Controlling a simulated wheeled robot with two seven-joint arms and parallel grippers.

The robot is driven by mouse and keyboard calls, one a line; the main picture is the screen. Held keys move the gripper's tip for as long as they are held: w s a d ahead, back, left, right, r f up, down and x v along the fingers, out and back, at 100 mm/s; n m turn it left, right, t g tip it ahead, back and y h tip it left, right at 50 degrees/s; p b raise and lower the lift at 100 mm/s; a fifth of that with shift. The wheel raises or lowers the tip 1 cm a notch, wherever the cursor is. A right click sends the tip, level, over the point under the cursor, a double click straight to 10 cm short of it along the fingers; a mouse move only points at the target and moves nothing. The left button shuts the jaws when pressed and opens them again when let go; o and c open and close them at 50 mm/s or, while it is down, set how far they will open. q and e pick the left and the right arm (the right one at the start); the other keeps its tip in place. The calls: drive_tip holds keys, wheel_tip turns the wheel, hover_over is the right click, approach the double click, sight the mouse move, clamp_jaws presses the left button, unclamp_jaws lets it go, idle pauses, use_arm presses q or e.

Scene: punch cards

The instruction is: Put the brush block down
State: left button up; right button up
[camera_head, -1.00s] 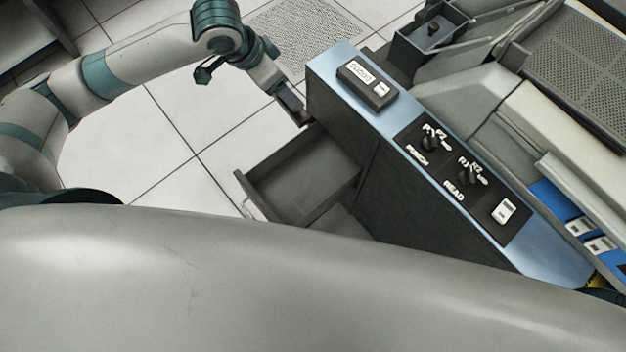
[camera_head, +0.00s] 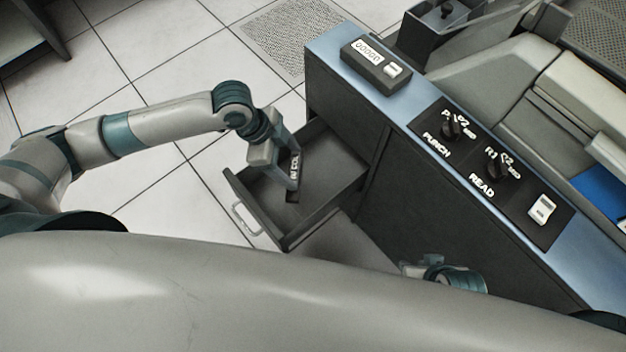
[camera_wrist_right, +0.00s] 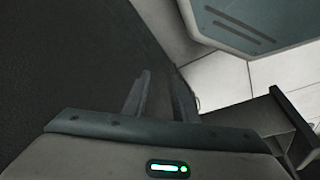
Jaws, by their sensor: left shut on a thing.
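The brush block (camera_head: 294,168) is a small dark piece with white lettering. In the head view my left gripper (camera_head: 291,184) is shut on it and holds it inside the open drawer (camera_head: 262,222). I cannot tell whether the block touches the drawer floor. My right gripper (camera_wrist_right: 160,92) is empty in the right wrist view, its two fingers apart beside a dark surface. In the head view part of the right arm's end shows low beside the cabinet.
The dark cabinet (camera_head: 375,215) has a blue top with a counter box (camera_head: 376,67), PUNCH and READ knobs and a white switch (camera_head: 541,209). The drawer has a light handle (camera_head: 246,219). The tiled floor (camera_head: 150,75) is clear on the left.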

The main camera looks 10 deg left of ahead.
sight(292, 174)
use_arm(q)
wheel_tip(292, 174, down, 6)
drive_tip(key=shift+r+b, duration=0.1)
drive_tip(key=shift+b, duration=0.35)
use_arm(e)
drive_tip(key=shift+w+a+t, duration=0.3)
drive_tip(key=shift+w+a, duration=0.25)
drive_tip(key=shift+a, duration=0.05)
use_arm(q)
drive_tip(key=shift+f, duration=0.25)
use_arm(e)
drive_tip(key=shift+f, duration=0.1)
use_arm(q)
wheel_tip(292, 174, down, 3)
drive_tip(key=shift+r+b, duration=0.1)
drive_tip(key=shift+b, duration=0.2)
drive_tip(key=shift+f, duration=0.35)
use_arm(e)
drive_tip(key=shift+a+t+y, duration=0.3)
drive_tip(key=shift+a+y, duration=0.1)
drive_tip(key=shift+a, duration=0.15)
use_arm(q)
drive_tip(key=shift+f, duration=0.15)
use_arm(e)
drive_tip(key=shift+w, duration=0.1)
